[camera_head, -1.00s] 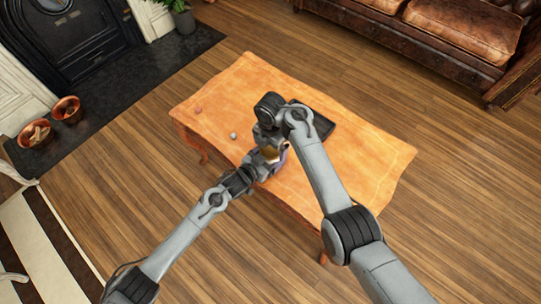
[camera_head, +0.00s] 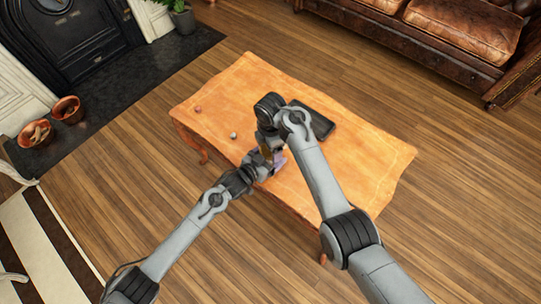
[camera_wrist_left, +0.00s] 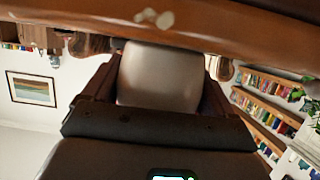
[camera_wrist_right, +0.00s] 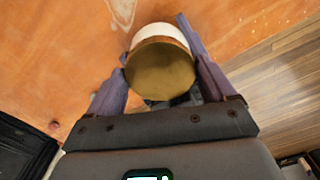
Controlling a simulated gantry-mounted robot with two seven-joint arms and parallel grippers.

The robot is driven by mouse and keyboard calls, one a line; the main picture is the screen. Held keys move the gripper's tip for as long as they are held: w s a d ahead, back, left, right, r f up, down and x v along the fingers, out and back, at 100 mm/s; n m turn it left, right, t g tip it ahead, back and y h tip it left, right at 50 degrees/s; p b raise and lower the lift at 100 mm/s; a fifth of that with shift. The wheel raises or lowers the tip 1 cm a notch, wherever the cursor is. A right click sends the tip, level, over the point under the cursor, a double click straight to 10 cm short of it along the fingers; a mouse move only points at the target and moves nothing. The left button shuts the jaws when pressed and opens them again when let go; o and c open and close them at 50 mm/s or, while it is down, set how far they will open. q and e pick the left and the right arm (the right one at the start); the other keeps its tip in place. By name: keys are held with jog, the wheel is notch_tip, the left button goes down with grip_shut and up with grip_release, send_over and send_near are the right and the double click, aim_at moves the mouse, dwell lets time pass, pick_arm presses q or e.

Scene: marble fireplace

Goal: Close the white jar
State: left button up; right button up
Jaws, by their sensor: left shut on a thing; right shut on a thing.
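The white jar (camera_wrist_left: 160,78) fills the space between the fingers of my left gripper (camera_wrist_left: 160,85), which is shut on its body. In the right wrist view the jar's pale side (camera_wrist_right: 160,33) shows just beyond a round gold-brown lid (camera_wrist_right: 160,72). My right gripper (camera_wrist_right: 165,82) is shut on this lid, with one finger on each side. The lid overlaps the jar in this view; I cannot tell whether it is fully seated. In the head view both grippers meet over the table's near edge, and my arms mostly hide the jar and lid.
The wooden table (camera_head: 355,160) has a black flat object (camera_head: 318,122) beside my right wrist. A small grey ball (camera_head: 234,135) and a small reddish ball (camera_head: 198,109) lie to the left. The table's right part is clear.

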jog(key=o, duration=1)
jog(key=shift+r, duration=0.1)
jog(key=shift+r, duration=2.2)
notch_tip(320, 180, up, 4)
jog(key=n, duration=0.4)
jog(key=shift+f+n, duration=0.25)
jog(key=shift+n, duration=0.05)
jog(key=shift+f, duration=0.1)
jog(key=shift+f, duration=3.95)
